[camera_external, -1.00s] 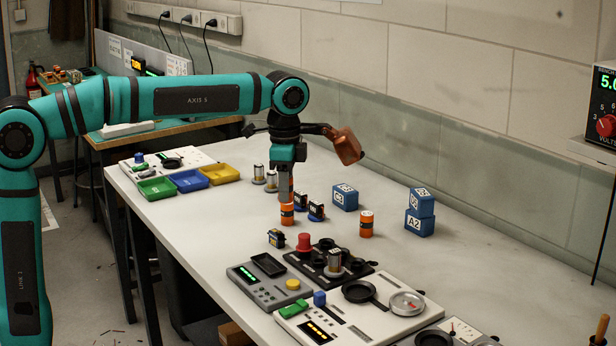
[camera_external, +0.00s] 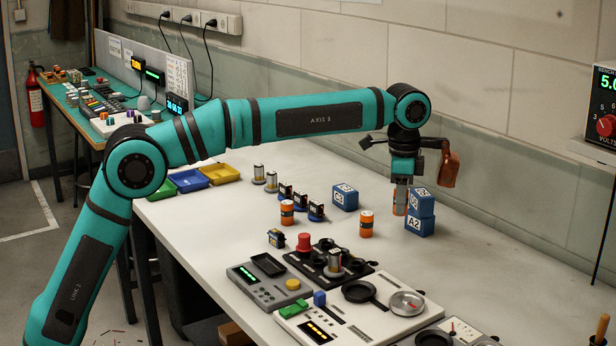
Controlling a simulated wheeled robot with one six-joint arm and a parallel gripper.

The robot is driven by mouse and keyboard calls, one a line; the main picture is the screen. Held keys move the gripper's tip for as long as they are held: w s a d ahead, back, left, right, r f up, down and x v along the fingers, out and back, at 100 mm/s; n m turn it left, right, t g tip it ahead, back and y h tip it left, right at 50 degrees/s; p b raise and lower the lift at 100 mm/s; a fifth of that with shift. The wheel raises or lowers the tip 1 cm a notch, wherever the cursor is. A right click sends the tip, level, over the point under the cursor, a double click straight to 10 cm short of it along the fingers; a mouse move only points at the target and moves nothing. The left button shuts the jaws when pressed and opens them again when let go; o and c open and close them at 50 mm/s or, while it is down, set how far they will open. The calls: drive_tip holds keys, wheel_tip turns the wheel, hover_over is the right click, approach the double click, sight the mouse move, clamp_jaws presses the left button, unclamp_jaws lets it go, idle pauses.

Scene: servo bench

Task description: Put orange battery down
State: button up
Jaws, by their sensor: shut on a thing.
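My gripper (camera_external: 401,190) points down at the right of the bench, shut on an orange battery (camera_external: 400,204). The held battery is upright and partly hidden by the fingers. It is just left of two stacked blue blocks (camera_external: 419,224); I cannot tell whether it touches them or the bench top. Two other orange batteries stand upright on the bench: one at the left (camera_external: 287,212) and one (camera_external: 366,223) in front of and left of my gripper.
The white bench (camera_external: 480,245) is clear at the right. A lone blue block (camera_external: 345,197) and several small dark-and-blue parts (camera_external: 316,211) stand left of my gripper. A black tray (camera_external: 329,263) and grey and white panels (camera_external: 268,284) fill the front. A tiled wall runs behind.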

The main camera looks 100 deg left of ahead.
sight(400, 256)
drive_tip(key=shift+w+f, duration=0.2)
drive_tip(key=shift+w, duration=0.1)
drive_tip(key=shift+f, duration=4.85)
drive_tip(key=shift+f, duration=0.1)
drive_tip(key=o, duration=1)
drive_tip(key=shift+o, duration=0.2)
wheel_tip(400, 256, up, 12)
drive_tip(key=shift+f, duration=0.15)
drive_tip(key=shift+r, duration=0.25)
